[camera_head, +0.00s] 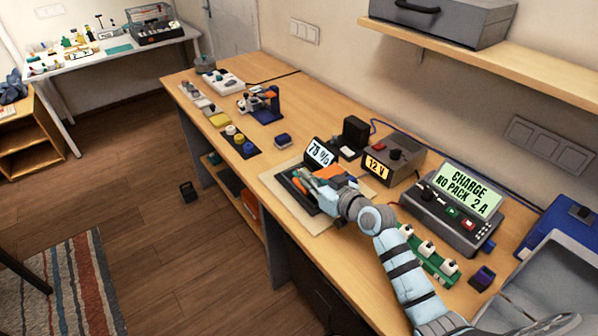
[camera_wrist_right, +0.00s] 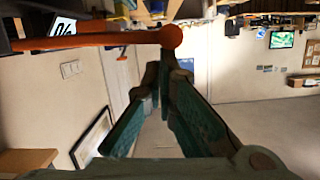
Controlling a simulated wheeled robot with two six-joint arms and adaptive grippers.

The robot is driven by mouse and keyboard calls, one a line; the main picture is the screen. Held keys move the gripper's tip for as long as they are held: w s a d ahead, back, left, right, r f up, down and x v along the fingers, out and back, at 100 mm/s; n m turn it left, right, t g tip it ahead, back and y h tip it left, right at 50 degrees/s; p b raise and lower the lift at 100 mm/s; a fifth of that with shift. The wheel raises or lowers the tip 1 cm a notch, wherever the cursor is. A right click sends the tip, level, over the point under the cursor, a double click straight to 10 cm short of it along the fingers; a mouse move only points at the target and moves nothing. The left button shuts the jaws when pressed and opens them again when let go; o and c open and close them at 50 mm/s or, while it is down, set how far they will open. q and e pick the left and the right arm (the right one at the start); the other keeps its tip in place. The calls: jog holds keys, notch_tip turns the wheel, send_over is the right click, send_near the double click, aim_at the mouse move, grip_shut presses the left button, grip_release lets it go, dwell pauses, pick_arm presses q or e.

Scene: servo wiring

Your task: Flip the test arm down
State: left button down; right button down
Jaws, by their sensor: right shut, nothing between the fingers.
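The test arm appears to be the orange bar with a round end (camera_wrist_right: 100,40), crossing the top left of the right wrist view. Orange also shows in the head view (camera_head: 336,170), beside a dark tester with a display reading 75 % (camera_head: 321,152). The tester stands on a pale mat (camera_head: 277,187) on the bench. My right gripper (camera_head: 303,177) is over the tester, and its arm hides part of it. In the wrist view its teal-padded fingers (camera_wrist_right: 165,68) are shut and empty, with tips close to the round end. Contact cannot be told. My left gripper is out of view.
A 12 V supply (camera_head: 393,158) and a charger reading NO PACK (camera_head: 450,212) stand right of the tester. A green board (camera_head: 430,262) lies beside my right arm. A shelf (camera_head: 490,62) overhangs the back.

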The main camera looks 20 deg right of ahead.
jog(key=shift+s+f+b, duration=0.15)
jog(key=shift+f+b, duration=0.15)
jog(key=shift+f, duration=0.3)
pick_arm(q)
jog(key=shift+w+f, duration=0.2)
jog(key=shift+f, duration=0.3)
pick_arm(e)
jog(key=shift+r, duration=0.15)
